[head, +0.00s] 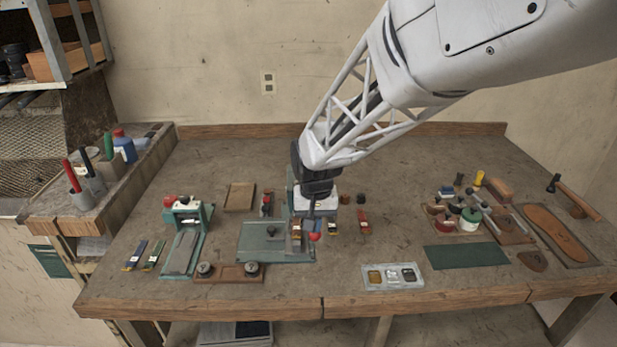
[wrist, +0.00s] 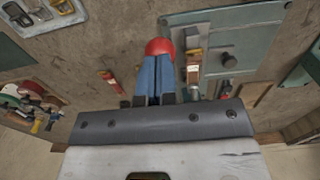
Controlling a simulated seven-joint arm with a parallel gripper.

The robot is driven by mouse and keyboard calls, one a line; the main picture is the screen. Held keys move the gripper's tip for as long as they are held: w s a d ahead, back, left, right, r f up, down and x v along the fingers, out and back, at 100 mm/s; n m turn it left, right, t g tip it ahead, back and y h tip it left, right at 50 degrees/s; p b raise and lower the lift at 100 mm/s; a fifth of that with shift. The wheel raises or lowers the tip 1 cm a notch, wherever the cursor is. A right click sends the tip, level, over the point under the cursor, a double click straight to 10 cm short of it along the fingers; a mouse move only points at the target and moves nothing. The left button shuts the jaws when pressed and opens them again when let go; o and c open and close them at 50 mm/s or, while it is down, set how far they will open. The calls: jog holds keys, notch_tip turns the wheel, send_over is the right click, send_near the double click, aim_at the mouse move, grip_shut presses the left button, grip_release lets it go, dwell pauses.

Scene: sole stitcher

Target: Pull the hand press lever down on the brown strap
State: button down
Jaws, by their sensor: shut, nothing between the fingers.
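The teal hand press (head: 290,196) stands on its flat base plate (head: 262,247) in the middle of the bench, partly hidden behind my arm. Its lever ends in a red ball knob (head: 314,237), low at the front right of the press. The knob also shows in the wrist view (wrist: 160,46), right at my fingertips. A small brown strap (head: 296,230) is on the base beside the knob, and it shows in the wrist view (wrist: 194,38). My gripper (wrist: 157,68) is shut and empty, with its blue fingers against or just behind the knob; I cannot tell if they touch.
A second teal press (head: 186,238) with red knobs stands to the left. Several small straps lie around, including a red one (head: 364,221) at right. A parts tray (head: 393,276) lies at the front. A green mat (head: 466,256) is at right. The back of the bench is clear.

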jog(key=shift+f, duration=1.5)
jog(key=shift+r, duration=0.1)
notch_tip(320, 180, up, 13)
jog(key=shift+w, duration=0.15)
dwell(2.3)
